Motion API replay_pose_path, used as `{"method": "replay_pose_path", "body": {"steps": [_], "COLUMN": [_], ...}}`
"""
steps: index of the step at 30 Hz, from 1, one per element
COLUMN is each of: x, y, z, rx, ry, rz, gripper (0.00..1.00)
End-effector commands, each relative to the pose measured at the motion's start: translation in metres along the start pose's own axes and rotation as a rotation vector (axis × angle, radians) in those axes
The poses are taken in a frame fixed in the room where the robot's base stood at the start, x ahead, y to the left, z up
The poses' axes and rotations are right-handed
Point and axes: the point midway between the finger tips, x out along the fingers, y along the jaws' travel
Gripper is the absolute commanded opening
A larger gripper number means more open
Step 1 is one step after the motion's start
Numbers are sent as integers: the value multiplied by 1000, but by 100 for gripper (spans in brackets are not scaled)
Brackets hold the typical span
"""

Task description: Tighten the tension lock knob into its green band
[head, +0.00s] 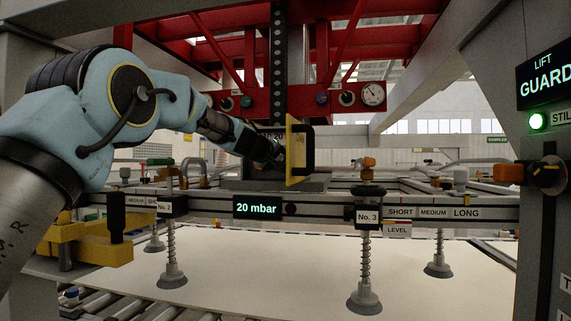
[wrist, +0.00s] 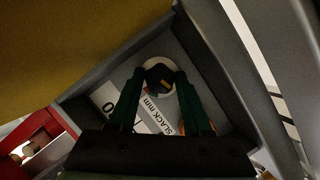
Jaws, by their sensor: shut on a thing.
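The tension lock knob (wrist: 160,76) is a dark round knob with a yellow pointer mark, set on a white round dial in the wrist view. My gripper (wrist: 159,88) has its two dark green fingers closed on either side of the knob. A white label (wrist: 150,112) reading "SLACK mm" lies below it, partly covered by the fingers. A bit of orange shows beside the right finger. I cannot make out the green band. In the head view my gripper (head: 279,158) reaches in beside a yellow plate (head: 297,150); the knob is hidden there.
Grey walls (wrist: 215,62) box in the knob in the wrist view. In the head view a beam with a "20 mbar" display (head: 257,208) runs below the gripper. Suction cups (head: 364,302) hang above a pale sheet (head: 260,270). A red frame (head: 235,50) is overhead.

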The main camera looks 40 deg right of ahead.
Motion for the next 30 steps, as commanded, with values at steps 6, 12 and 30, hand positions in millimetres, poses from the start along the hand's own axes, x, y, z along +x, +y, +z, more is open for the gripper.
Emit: {"method": "replay_pose_path", "body": {"steps": [6,12,30], "x": [-1,-1,0], "y": [2,5,4], "z": [-1,-2,0], "rx": [65,188,488], "ry": [0,-1,0], "rz": [-28,-78,-202], "gripper": [0,0,0]}}
